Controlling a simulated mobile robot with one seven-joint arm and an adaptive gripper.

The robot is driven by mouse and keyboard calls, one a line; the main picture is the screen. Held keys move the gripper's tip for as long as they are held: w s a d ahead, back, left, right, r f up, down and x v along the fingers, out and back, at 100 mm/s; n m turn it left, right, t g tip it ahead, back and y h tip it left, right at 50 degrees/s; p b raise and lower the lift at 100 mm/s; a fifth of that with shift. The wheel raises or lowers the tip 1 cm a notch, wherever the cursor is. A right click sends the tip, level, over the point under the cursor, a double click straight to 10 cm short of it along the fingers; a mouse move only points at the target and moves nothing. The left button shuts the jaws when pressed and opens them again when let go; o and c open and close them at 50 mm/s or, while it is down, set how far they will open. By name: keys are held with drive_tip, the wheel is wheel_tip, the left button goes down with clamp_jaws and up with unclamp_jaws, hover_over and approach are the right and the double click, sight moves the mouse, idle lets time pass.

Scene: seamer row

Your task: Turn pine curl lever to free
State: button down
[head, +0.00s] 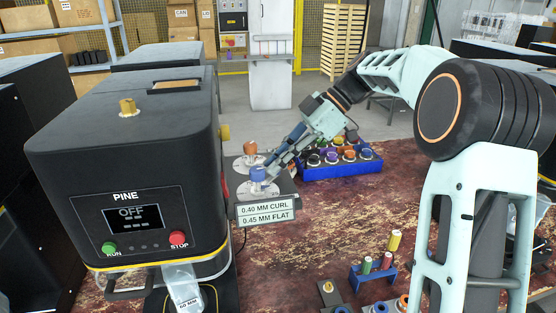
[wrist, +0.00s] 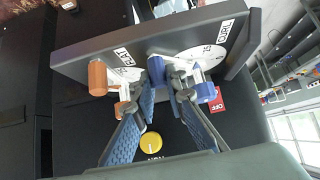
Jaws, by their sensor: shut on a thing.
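The pine seamer (head: 125,170) is a black machine at the left in the head view, its screen reading OFF. A bracket on its right side carries two levers on pale dials. The flat lever has an orange knob (head: 250,148), seen left by the FLAT label in the wrist view (wrist: 97,78). My gripper (head: 272,168) is at the blue-knobbed lever, its blue-padded fingers (wrist: 170,80) shut on it. The fingers partly hide the dial; the lever's exact setting is unclear.
A red tag (wrist: 217,99) and a yellow button (wrist: 151,142) show near the fingers. A sign plate (head: 266,212) hangs in front of the bracket. A blue rack (head: 340,170) of coloured parts stands right of the levers. The red-brown tabletop (head: 320,225) between is mostly clear.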

drive_tip(key=c, duration=1.9)
unclamp_jaws()
drive_tip(key=shift+a, duration=0.1)
drive_tip(key=v, duration=1.2)
